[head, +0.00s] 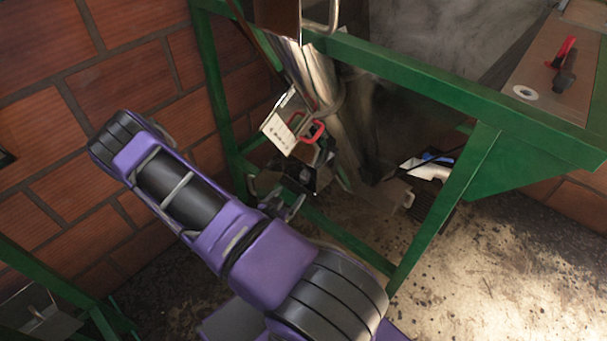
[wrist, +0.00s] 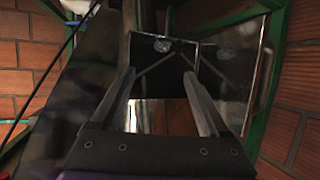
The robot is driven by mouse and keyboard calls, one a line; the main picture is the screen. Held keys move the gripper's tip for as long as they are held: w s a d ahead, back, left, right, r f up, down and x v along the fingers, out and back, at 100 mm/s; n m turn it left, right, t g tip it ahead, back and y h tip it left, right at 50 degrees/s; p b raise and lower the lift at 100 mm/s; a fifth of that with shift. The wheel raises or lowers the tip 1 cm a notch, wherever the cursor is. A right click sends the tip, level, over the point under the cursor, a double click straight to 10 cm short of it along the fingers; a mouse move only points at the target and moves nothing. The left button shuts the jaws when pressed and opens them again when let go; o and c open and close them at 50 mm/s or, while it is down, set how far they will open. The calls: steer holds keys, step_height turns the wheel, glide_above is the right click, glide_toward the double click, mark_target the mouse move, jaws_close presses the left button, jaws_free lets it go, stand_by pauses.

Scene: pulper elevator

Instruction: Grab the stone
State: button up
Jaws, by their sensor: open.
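A small pale grey lump (wrist: 162,45), which looks like the stone, shows in the wrist view at the far edge of a dark, box-like metal part (wrist: 160,84). My gripper (wrist: 159,76) is open, its two fingers apart with nothing between them. The lump lies beyond the fingertips, roughly centred between them; the exact gap cannot be told. In the head view my gripper (head: 292,205) is low beside the steel chute, partly hidden by my purple arm. I cannot make out the stone in the head view.
A steel chute (head: 315,80) with a red handle (head: 313,130) and a white-labelled plate (head: 279,135) hangs inside a green frame (head: 440,85). A brick wall (head: 60,110) stands at left. A frame leg (head: 440,210) stands right of my arm. Bare floor (head: 500,260) lies at lower right.

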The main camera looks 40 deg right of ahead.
glide_toward(304, 176)
steer(key=x, duration=0.4)
steer(key=shift+b+x, duration=0.85)
steer(key=shift+x, duration=1.85)
steer(key=shift+a, duration=0.1)
jaws_close()
